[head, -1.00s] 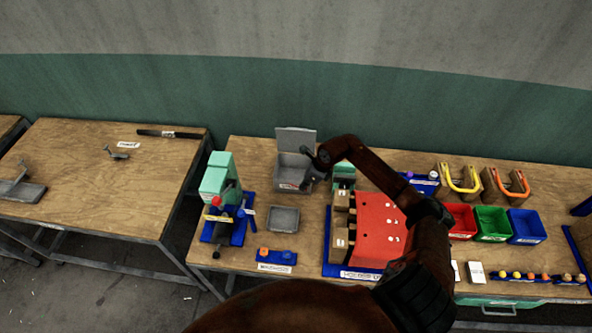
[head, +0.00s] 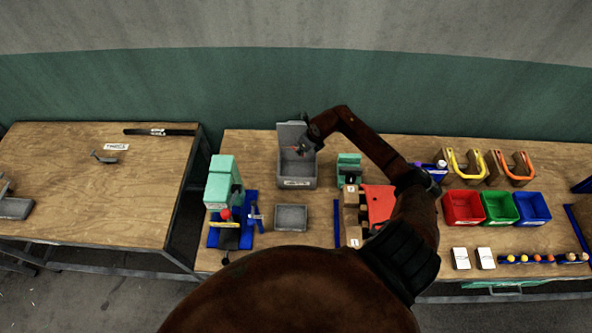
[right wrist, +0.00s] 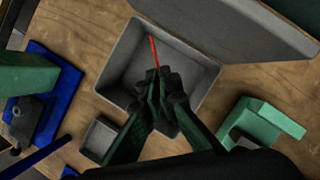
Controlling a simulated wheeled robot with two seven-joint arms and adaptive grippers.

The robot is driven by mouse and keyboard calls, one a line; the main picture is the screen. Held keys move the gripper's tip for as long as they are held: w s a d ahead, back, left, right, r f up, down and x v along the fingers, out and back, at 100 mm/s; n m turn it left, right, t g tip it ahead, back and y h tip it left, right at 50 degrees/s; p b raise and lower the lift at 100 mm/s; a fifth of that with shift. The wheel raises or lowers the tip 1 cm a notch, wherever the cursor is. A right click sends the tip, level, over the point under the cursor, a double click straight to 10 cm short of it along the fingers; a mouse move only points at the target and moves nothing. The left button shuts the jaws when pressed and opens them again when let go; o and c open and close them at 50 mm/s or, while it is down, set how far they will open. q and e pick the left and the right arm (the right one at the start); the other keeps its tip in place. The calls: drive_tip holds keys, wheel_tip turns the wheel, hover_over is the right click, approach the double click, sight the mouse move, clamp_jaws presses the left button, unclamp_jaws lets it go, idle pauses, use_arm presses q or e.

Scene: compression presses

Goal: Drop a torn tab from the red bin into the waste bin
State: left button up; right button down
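The waste bin appears to be the grey box with a raised lid (head: 296,183), at the back of the bench; its label is too small to read. My right gripper (head: 302,149) is over its opening. In the right wrist view the gripper (right wrist: 161,80) is pointed into the grey box (right wrist: 121,62), its fingers close together on a thin red tab (right wrist: 153,50). The tab sticks out past the fingertips above the box floor. The red bin (head: 463,207) stands right of my arm; its contents cannot be made out. My left gripper is out of view.
A green press (head: 222,185) stands left of the grey box, with a small grey tray (head: 291,217) in front. Another green device (head: 349,167) is close on the right. Green (head: 497,208) and blue bins (head: 532,206) stand beside the red one.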

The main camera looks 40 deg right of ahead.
drive_tip(key=shift+d+f+b, duration=0.1)
drive_tip(key=shift+f+b, duration=0.2)
drive_tip(key=shift+f, duration=0.55)
wheel_tip(320, 180, down, 3)
drive_tip(key=shift+r+b, duration=0.2)
drive_tip(key=shift+b, duration=0.45)
drive_tip(key=c, duration=2.1)
unclamp_jaws()
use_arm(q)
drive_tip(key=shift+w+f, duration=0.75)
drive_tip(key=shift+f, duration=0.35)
use_arm(e)
drive_tip(key=v, duration=1.2)
drive_tip(key=shift+w, duration=0.1)
